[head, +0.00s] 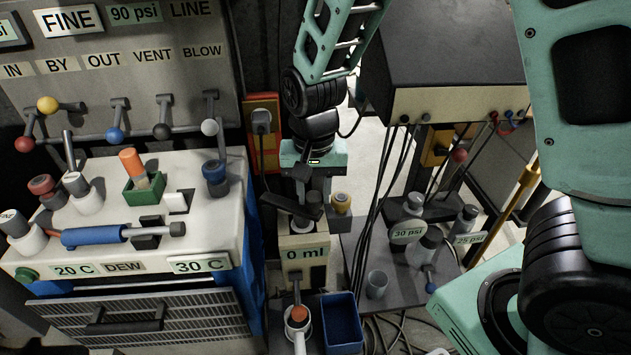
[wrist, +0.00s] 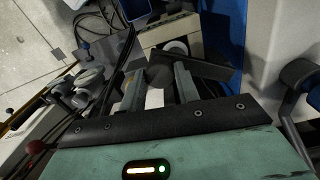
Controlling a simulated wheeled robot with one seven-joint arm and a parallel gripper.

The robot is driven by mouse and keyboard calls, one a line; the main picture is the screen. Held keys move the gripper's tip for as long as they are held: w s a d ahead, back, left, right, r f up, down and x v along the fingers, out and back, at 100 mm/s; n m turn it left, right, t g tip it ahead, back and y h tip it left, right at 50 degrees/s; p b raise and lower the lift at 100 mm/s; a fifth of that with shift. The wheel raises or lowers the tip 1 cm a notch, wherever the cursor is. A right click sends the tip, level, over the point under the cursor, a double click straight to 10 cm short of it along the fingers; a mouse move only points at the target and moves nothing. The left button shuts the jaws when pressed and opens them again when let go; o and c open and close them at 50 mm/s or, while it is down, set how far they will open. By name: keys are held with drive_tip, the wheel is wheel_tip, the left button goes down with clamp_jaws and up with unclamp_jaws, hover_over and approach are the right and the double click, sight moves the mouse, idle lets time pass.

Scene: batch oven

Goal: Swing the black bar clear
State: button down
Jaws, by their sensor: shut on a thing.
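The black bar (head: 288,207) lies across the top of the pale unit marked "0 ml" (head: 305,254), in the middle of the head view. My gripper (head: 302,196) reaches down from above and is shut on the bar. In the wrist view the bar (wrist: 206,66) runs crosswise beyond my two grey fingertips (wrist: 158,78), above a pale round part of the unit. The exact contact between fingers and bar is partly hidden and dark.
A white bench panel with knobs and a blue-handled lever (head: 95,235) stands close on the left. A blue bin (head: 341,322) sits low in front. Hanging cables, a grey cup (head: 376,284) and several valves (head: 408,232) are on the right.

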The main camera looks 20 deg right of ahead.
drive_tip(key=shift+s+a+r+m+p, duration=0.45)
drive_tip(key=shift+a+m+p, duration=0.2)
drive_tip(key=shift+p, duration=0.55)
drive_tip(key=s+a+m+p, duration=0.1)
drive_tip(key=a+m+p, duration=0.7)
drive_tip(key=p, duration=0.6)
drive_tip(key=shift+s+a+f+m, duration=0.2)
drive_tip(key=shift+a+f+m, duration=0.15)
drive_tip(key=shift+m, duration=0.6)
drive_tip(key=shift+a, duration=0.1)
drive_tip(key=c, duration=1)
unclamp_jaws()
